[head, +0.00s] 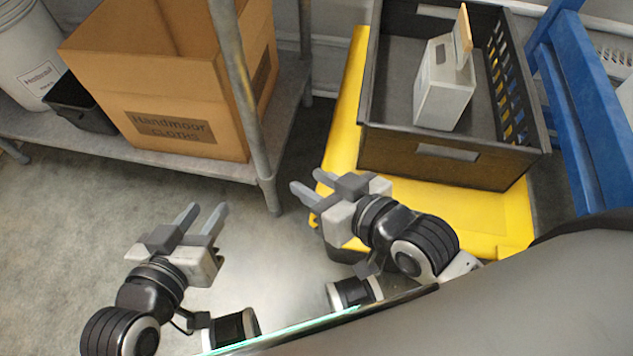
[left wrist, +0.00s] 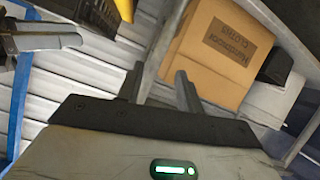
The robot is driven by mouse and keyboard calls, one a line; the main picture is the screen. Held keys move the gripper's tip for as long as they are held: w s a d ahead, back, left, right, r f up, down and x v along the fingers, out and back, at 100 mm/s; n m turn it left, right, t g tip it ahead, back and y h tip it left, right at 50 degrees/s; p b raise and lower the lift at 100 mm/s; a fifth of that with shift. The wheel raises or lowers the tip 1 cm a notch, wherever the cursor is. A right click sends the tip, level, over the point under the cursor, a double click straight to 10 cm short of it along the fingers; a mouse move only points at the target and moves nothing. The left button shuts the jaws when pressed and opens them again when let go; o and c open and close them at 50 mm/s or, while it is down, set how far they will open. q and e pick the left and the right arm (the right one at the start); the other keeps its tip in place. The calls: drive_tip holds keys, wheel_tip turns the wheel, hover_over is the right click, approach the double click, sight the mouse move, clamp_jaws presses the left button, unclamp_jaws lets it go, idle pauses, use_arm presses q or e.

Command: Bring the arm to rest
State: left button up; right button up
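My left gripper (head: 203,217) is in the lower left of the head view, above the bare floor, with its two fingers apart and nothing between them. In the left wrist view its fingers (left wrist: 163,88) are also apart and empty. My right gripper (head: 306,192) is near the middle of the head view, beside the yellow platform's left edge. Its two fingers are apart with nothing seen between them. Neither gripper touches the box or the crate.
A shelf (head: 222,168) at upper left bears a cardboard box (head: 170,95), a black bin (head: 80,105) and a white bucket (head: 30,50). A dark crate (head: 440,160) on a yellow platform (head: 490,215) holds a grey-white container (head: 443,85). A blue frame (head: 585,100) stands right. Floor (head: 60,220) at left is clear.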

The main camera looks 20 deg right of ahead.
drive_tip(key=shift+s+f, duration=0.1)
